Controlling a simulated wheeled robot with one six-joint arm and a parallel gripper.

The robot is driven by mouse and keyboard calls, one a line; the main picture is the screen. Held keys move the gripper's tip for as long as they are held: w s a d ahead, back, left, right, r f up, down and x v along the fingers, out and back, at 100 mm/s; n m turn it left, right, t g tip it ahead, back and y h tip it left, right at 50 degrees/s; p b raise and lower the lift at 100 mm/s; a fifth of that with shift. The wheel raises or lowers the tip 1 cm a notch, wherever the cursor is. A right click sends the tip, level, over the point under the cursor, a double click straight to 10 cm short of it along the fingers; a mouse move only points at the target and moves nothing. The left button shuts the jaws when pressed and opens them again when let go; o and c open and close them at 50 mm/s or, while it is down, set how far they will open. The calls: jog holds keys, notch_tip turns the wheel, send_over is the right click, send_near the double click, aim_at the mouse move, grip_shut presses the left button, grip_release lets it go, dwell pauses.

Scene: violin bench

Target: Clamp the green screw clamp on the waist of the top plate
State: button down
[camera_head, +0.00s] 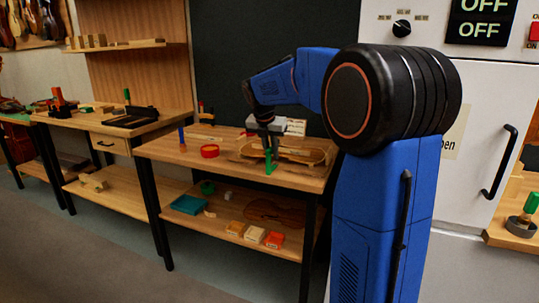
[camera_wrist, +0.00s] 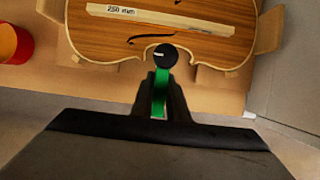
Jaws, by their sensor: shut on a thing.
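The green screw clamp (camera_wrist: 159,92) is between the fingers of my gripper (camera_wrist: 161,90), with its round black knob toward the camera. In the head view the clamp (camera_head: 268,162) shows as a green upright piece below my gripper (camera_head: 272,142). The violin top plate (camera_wrist: 190,40) lies on the bench, its near waist curve right by the clamp's knob. In the head view the plate (camera_head: 303,155) is partly behind the gripper and clamp. The knob hides the clamp's jaws, so I cannot tell whether they are around the plate's edge.
A strip marked 250 mm (camera_wrist: 150,15) lies across the plate. A red round container (camera_wrist: 14,44) is at left, also seen in the head view (camera_head: 209,151). A blue upright piece (camera_head: 182,139) stands further left. Wooden blocks (camera_wrist: 268,30) flank the plate. The bench's front edge is close.

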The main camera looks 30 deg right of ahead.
jog(key=shift+w+d, duration=0.5)
jog(key=shift+d, duration=0.2)
jog(key=shift+w+d, duration=0.9)
jog(key=shift+d, duration=0.2)
jog(key=shift+w+d, duration=0.85)
jog(key=shift+d, duration=0.25)
dwell(1.8)
jog(key=c, duration=1.6)
grip_release()
jog(key=shift+c, duration=0.2)
jog(key=v, duration=1.7)
jog(key=shift+r, duration=0.15)
jog(key=shift+s, duration=0.1)
